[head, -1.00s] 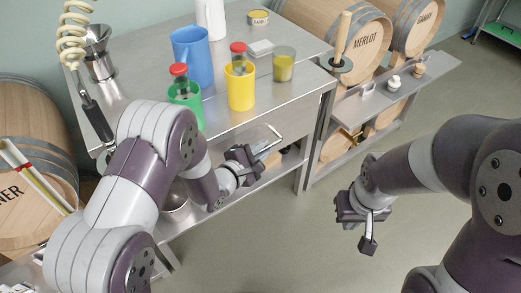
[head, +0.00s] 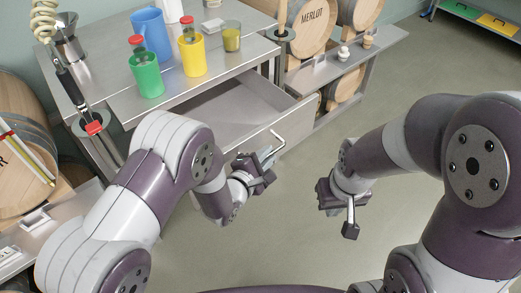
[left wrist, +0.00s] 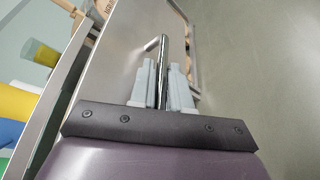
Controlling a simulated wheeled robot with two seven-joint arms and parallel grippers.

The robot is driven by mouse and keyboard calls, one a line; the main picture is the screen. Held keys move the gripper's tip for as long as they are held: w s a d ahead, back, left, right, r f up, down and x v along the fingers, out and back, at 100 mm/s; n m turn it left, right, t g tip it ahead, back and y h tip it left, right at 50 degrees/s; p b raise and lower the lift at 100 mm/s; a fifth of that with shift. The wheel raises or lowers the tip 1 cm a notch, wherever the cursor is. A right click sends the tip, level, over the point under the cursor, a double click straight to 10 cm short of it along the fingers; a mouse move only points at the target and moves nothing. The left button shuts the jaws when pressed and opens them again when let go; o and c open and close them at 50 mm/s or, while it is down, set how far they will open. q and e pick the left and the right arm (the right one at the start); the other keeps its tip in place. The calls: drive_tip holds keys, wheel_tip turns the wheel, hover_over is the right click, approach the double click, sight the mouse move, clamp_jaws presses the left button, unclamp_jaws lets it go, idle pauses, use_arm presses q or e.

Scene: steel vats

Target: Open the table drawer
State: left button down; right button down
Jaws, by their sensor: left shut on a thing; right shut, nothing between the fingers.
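The table drawer (head: 228,112) is pulled well out of the steel table (head: 205,86), and its empty interior shows in the head view. Its bar handle (head: 279,138) is on the front panel. My left gripper (head: 268,158) is shut on the handle. In the left wrist view the handle (left wrist: 164,62) stands between the two pale fingers of the left gripper (left wrist: 162,85), in front of the steel drawer front (left wrist: 120,50). My right gripper (head: 350,222) is shut and empty, over the open floor to the right of the drawer.
On the table top are a blue pitcher (head: 151,35), a green cup (head: 146,75), a yellow cup (head: 192,54) and a glass (head: 231,36). Wine barrels (head: 312,22) and a steel shelf (head: 345,62) stand at the back right. The floor (head: 430,75) at right is clear.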

use_arm(q)
drive_tip(key=shift+s+d, duration=0.35)
drive_tip(key=shift+s, duration=0.2)
use_arm(e)
drive_tip(key=shift+s+d, duration=0.2)
drive_tip(key=shift+s, duration=0.1)
use_arm(q)
drive_tip(key=c, duration=1.4)
unclamp_jaws()
drive_tip(key=shift+c, duration=0.2)
drive_tip(key=p+v, duration=0.1)
drive_tip(key=v, duration=1.1)
drive_tip(key=shift+s+a, duration=0.25)
drive_tip(key=shift+a, duration=0.05)
use_arm(e)
drive_tip(key=shift+r, duration=0.55)
